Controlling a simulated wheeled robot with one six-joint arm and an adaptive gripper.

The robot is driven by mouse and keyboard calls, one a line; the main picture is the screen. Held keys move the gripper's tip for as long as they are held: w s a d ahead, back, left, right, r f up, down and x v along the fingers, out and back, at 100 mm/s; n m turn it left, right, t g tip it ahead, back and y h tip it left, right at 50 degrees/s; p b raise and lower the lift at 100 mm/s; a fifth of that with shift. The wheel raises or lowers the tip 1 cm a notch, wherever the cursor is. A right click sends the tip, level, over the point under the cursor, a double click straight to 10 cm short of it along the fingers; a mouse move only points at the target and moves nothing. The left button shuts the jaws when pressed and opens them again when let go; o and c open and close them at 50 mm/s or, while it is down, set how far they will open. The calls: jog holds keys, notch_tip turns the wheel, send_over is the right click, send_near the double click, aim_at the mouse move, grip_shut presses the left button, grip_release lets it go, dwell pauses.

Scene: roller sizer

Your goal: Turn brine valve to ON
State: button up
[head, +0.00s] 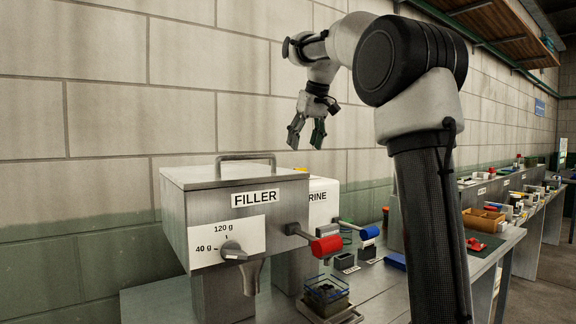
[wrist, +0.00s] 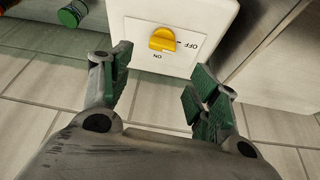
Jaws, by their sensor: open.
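The brine valve is a yellow knob (wrist: 163,39) on a white panel with ON and OFF marks in the wrist view. Its handle appears to lie toward the OFF mark, though its exact angle is hard to tell. In the head view the white brine box (head: 322,208) stands behind the filler, which hides part of its label. A bit of yellow (head: 303,170) shows at its top. My gripper (head: 307,132) is open and empty above the brine box. In the wrist view its green-padded fingers (wrist: 158,75) are spread apart, short of the knob and not touching it.
The grey metal filler (head: 235,205) with a top handle stands in front of the brine box. A red-handled lever (head: 326,246) and a blue-handled lever (head: 369,233) stick out to the right. A block wall (head: 180,95) runs close behind. Air around my gripper is clear.

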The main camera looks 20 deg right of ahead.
jog(key=x, duration=0.8)
jog(key=shift+s+f, duration=0.15)
jog(key=shift+s, duration=0.3)
jog(key=c, duration=1)
